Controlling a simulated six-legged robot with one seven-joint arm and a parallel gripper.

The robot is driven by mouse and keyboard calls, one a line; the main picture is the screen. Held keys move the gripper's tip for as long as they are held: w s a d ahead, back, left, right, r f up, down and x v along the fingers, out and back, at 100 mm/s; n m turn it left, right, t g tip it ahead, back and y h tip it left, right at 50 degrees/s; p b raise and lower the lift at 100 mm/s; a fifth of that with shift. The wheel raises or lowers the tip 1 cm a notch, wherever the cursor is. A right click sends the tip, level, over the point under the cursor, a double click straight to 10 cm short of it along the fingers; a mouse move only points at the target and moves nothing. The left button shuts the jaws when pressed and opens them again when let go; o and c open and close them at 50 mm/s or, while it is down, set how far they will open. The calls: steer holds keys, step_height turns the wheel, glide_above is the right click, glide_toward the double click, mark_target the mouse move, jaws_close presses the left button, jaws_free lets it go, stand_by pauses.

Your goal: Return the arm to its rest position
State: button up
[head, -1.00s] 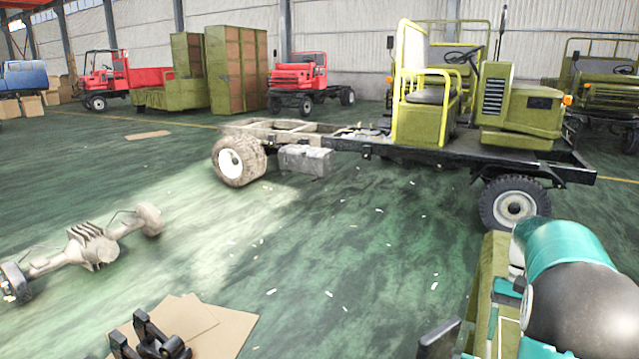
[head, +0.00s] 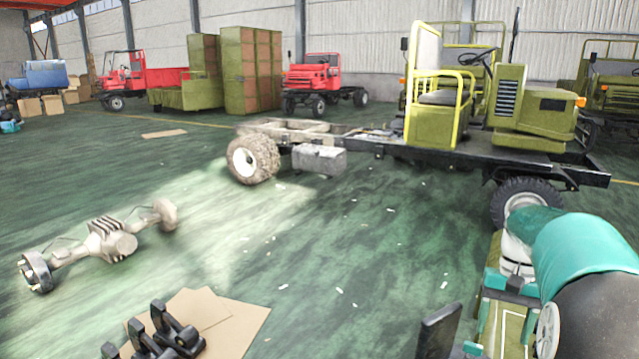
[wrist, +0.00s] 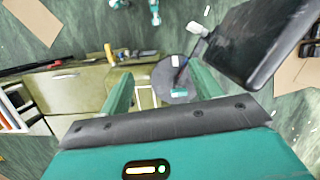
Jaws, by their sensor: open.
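My arm (head: 585,245), with teal and dark grey links, fills the lower right corner of the head view, low beside an olive bench-like surface. My gripper (wrist: 162,90) shows in the wrist view as two teal fingers spread apart, with nothing held between them. A round grey disc with a small teal part lies beyond the fingers. I cannot make out the gripper's fingertips in the head view.
An axle (head: 105,240) lies on the green floor at left. Cardboard sheets (head: 235,325) and black brackets (head: 165,325) are at the front. A truck chassis (head: 365,147) stands ahead. A dark panel (wrist: 265,40) is close to the gripper. The middle floor is mostly clear.

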steer(key=s+a+r+n+t+h, duration=0.1)
steer(key=s+a+r+t, duration=0.15)
steer(key=a, duration=0.45)
steer(key=s+a+r+n+t+h, duration=0.1)
steer(key=s+a+r+n, duration=0.1)
steer(key=s+a, duration=0.35)
steer(key=s+a+f+n+t, duration=0.1)
steer(key=s+a+n+t, duration=0.1)
steer(key=s+a+t, duration=0.2)
steer(key=s+a, duration=0.3)
steer(key=a, duration=0.4)
steer(key=shift+a+f+n+y, duration=0.3)
steer(key=shift+f, duration=0.1)
